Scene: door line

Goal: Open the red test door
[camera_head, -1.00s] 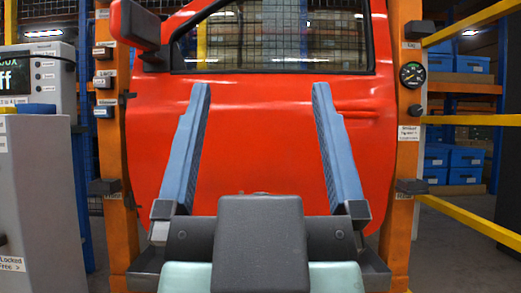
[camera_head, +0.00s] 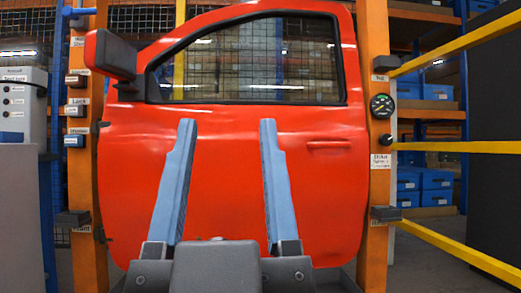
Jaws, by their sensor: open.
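The red test door (camera_head: 228,205) hangs upright between two orange posts and looks shut. Its window (camera_head: 250,62) shows shelving behind. A dark mirror (camera_head: 116,55) sits at its upper left, and a red handle (camera_head: 329,145) is on its right side below the window. My gripper (camera_head: 228,122) is open and empty, its two blue fingers pointing up in front of the door's middle, left of the handle. I cannot tell the exact gap between fingertips and door; no contact shows. The handle is in full view.
The left orange post (camera_head: 88,180) carries labelled buttons; the right orange post (camera_head: 376,130) carries a round gauge (camera_head: 382,105). Yellow rails (camera_head: 460,147) run off to the right. A grey cabinet (camera_head: 22,215) stands at the left. Shelves with blue bins (camera_head: 424,180) stand behind.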

